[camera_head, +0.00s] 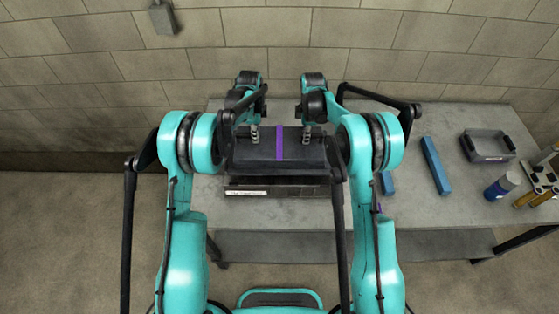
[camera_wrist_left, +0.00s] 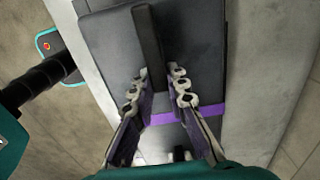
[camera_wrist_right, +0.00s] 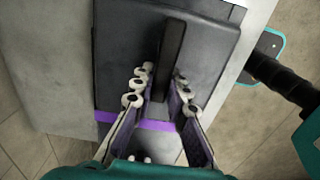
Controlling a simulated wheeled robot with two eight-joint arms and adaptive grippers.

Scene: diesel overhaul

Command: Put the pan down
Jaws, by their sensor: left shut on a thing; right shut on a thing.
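The pan (camera_head: 262,151) is a dark grey, flat-topped piece with a purple stripe across its middle, at the left part of the workbench (camera_head: 430,205). My left gripper (camera_head: 254,135) is shut on a black bar-shaped handle (camera_wrist_left: 148,38) on the pan's top. My right gripper (camera_head: 307,135) is shut on a similar handle (camera_wrist_right: 172,50) on the other side of the stripe. The pan looks level. A dark box-like piece with a white label (camera_head: 248,192) shows just below its near edge. I cannot tell whether the pan touches it or the bench.
To the right on the bench lie a long blue bar (camera_head: 436,166) and a short blue block (camera_head: 388,184). A block wall (camera_head: 270,62) stands behind.

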